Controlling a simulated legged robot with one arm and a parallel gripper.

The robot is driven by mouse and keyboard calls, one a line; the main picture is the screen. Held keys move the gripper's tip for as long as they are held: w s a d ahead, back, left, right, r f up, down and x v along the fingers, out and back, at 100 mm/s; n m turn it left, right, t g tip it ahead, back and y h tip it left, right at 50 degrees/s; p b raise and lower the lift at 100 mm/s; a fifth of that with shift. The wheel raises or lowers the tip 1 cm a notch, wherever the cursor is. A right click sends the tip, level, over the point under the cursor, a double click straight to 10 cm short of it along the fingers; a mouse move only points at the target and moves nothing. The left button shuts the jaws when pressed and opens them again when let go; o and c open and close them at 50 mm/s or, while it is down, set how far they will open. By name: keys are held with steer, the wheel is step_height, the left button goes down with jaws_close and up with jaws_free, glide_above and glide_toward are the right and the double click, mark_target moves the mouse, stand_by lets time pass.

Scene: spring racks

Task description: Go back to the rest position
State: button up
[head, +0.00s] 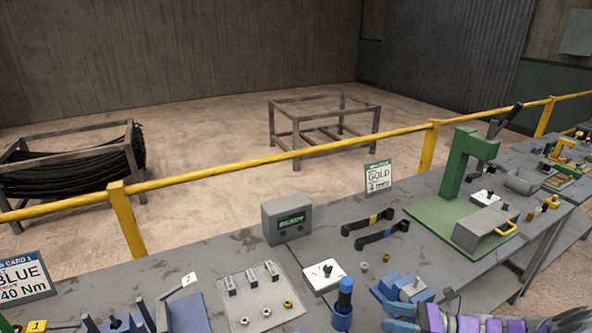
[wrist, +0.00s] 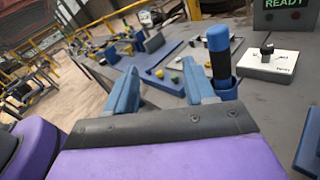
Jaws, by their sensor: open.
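My gripper (head: 400,289) is at the lower right of the head view, above the front of the grey bench (head: 225,250). Its blue fingers point left there, and my purple arm trails off to the right. In the wrist view the fingers of my gripper (wrist: 163,88) stand apart with nothing between them. A blue-topped upright tool (head: 344,303) stands left of the gripper. It also shows in the wrist view (wrist: 220,58), just beyond the right finger, outside the gap. I cannot tell whether the finger touches it.
A grey READY box (head: 287,219) and a white knob panel (head: 323,276) stand nearby. Two black bars (head: 375,228) and a green press (head: 465,165) are to the right. A yellow rail (head: 300,152) runs behind the bench. The air above the bench middle is clear.

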steer(key=s+a+r+n+g+h, duration=0.3)
steer(key=s+a+r+n+g, duration=0.3)
steer(key=a, duration=0.3)
steer(key=s+a+r+n+g+h, duration=0.35)
steer(key=s+a+n, duration=0.25)
steer(key=a+n, duration=0.3)
steer(key=s+d+n+h, duration=0.2)
steer(key=s+n+h, duration=0.2)
steer(key=s, duration=0.4)
steer(key=s+d+r+n+t+h, duration=0.1)
steer(key=s+d+n+h, duration=0.1)
steer(key=s+n+h, duration=0.3)
steer(key=s+h, duration=0.1)
steer(key=s, duration=0.2)
steer(key=shift+d+n, duration=0.25)
steer(key=shift+n, duration=0.05)
